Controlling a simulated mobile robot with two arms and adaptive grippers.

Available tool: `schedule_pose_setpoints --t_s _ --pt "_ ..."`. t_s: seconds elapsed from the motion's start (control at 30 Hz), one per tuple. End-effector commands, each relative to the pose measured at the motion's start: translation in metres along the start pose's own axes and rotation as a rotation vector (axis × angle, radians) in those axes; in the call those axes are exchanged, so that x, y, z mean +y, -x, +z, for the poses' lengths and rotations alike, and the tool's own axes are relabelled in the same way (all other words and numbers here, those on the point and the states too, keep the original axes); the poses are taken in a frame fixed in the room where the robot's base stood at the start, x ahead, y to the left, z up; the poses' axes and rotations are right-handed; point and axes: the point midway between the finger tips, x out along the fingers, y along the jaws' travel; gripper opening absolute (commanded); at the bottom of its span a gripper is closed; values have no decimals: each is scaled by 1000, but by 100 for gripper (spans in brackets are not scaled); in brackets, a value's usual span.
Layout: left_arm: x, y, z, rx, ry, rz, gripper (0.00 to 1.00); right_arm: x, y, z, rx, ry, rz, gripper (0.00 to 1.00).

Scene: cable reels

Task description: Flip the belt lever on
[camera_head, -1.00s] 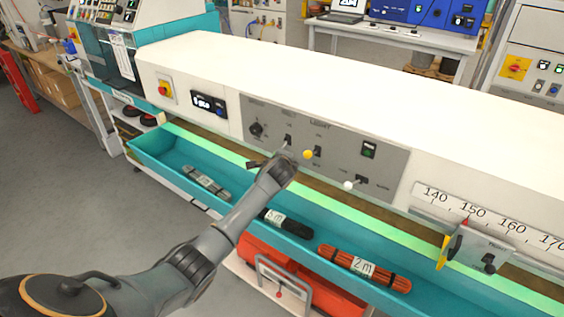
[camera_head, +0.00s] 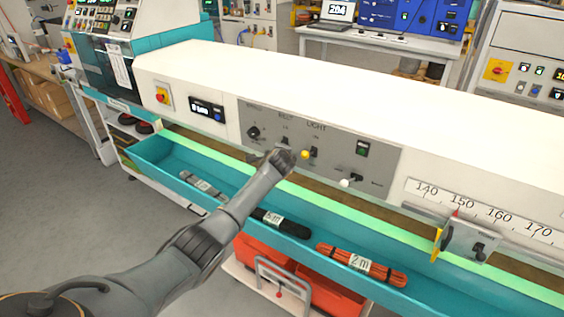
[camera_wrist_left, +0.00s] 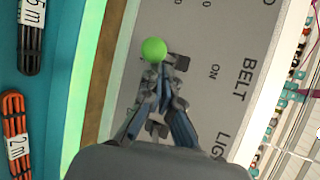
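The belt lever has a green round knob (camera_wrist_left: 154,50), seen in the left wrist view beside a dark switch base near the BELT label. In the head view the belt lever's base (camera_head: 285,140) shows just above my left wrist, and its knob is hidden. My left gripper (camera_wrist_left: 162,80) has its fingertips drawn together right beside the green knob. The knob is beyond the tips, not between the fingers; whether they touch is unclear. In the head view the fingers are hidden behind the wrist. My right gripper is not in view.
The light lever with a yellow knob (camera_head: 305,154) is close to the right of my wrist. A white-knobbed lever (camera_head: 344,183) is further right on the grey panel (camera_head: 385,165). Below, a teal trough (camera_head: 160,160) holds cable bundles, including an orange one (camera_head: 375,268).

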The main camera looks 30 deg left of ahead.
Motion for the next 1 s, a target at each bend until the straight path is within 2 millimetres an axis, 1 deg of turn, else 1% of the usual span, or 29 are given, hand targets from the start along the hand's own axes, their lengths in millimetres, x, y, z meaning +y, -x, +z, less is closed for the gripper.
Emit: schedule_pose_setpoints --t_s 0.3,1.0 --pt "-4 0 2 -2 0 -1 0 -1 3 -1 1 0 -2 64" --pt "-7 1 1 -1 0 0 0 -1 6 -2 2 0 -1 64"
